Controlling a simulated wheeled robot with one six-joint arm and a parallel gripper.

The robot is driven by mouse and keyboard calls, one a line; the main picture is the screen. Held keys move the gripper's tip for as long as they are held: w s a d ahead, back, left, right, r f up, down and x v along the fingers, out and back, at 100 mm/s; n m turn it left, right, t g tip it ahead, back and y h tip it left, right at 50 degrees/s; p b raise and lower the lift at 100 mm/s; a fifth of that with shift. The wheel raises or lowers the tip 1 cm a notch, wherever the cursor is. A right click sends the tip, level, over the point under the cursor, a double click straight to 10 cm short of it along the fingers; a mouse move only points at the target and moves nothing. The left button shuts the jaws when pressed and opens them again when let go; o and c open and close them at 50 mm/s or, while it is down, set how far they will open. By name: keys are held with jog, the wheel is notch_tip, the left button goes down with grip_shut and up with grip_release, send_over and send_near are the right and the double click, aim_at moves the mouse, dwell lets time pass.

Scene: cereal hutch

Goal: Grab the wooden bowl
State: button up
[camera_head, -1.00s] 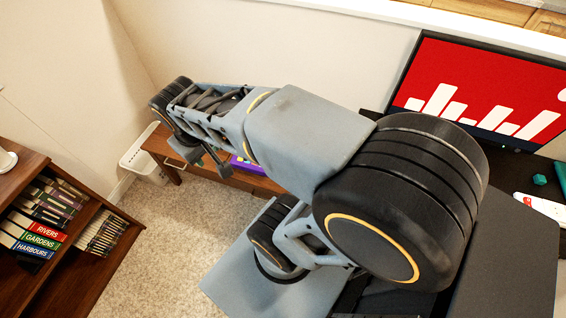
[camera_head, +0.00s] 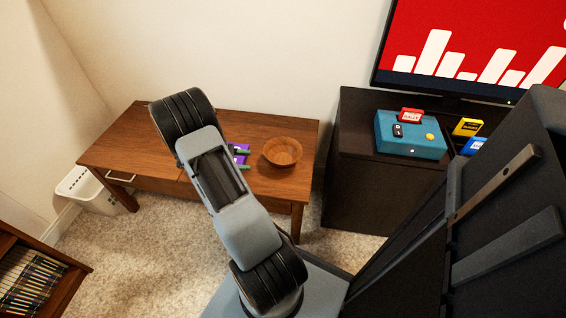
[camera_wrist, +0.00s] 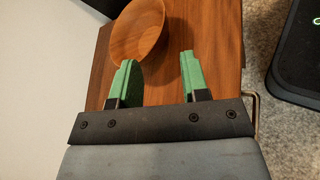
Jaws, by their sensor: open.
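The wooden bowl (camera_head: 282,152) is round and brown and stands upright on the right part of the wooden desk (camera_head: 140,140) in the head view. In the wrist view the bowl (camera_wrist: 137,32) is at the top, cut off by the frame edge, just beyond my fingertips. My gripper (camera_wrist: 158,60) is open and empty, its two green fingers apart over the desk top. No contact with the bowl shows.
A purple item (camera_head: 238,149) lies on the desk beside my fingers, partly hidden. A dark cabinet (camera_head: 350,190) to the right carries a teal box (camera_head: 410,145), small cases and a screen (camera_head: 480,45). A white basket (camera_head: 95,190) stands left. A bookshelf (camera_head: 35,275) is at lower left.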

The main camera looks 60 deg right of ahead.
jog(key=b+x, duration=0.4)
jog(key=x, duration=0.9)
grip_shut()
